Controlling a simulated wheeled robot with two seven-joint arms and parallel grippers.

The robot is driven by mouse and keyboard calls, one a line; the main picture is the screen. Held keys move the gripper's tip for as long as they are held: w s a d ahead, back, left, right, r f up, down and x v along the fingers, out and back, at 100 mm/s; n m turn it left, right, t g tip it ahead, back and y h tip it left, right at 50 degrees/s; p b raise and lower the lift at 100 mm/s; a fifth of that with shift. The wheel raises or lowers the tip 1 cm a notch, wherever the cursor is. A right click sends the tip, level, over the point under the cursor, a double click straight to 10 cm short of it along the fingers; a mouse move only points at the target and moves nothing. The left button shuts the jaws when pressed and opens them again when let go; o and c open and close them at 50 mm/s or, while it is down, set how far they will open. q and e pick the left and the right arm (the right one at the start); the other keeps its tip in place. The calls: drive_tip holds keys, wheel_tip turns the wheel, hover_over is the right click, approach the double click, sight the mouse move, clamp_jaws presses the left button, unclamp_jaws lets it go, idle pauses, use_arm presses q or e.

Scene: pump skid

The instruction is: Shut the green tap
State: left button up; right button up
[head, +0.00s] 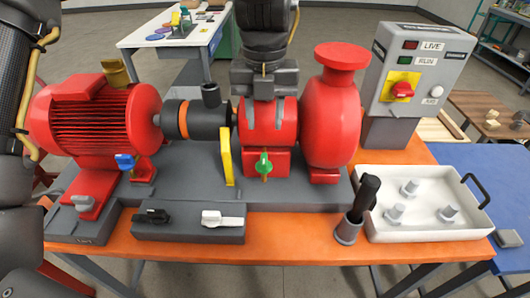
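The green tap (264,163) is on the front of the red block under the pump, in the middle of the head view. Its small green handle appears to stand upright. My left gripper (263,110) hangs down from the top of the picture, in front of the upper part of the red pump body (284,125). It is above the tap and apart from it. My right gripper is not in view.
A yellow lever (226,157) stands close left of the tap. A red motor (95,120) is at left, a blue tap (125,162) before it. A switch box (418,75) and white tray (425,230) are at right. A black-handled tool (358,210) stands in a cup.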

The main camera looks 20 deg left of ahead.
sight(264, 158)
use_arm(q)
wheel_tip(264, 158, down, 10)
drive_tip(key=shift+a+f+p, duration=0.1)
drive_tip(key=shift+f+p, duration=0.15)
drive_tip(key=shift+p, duration=0.3)
clamp_jaws()
idle(0.4)
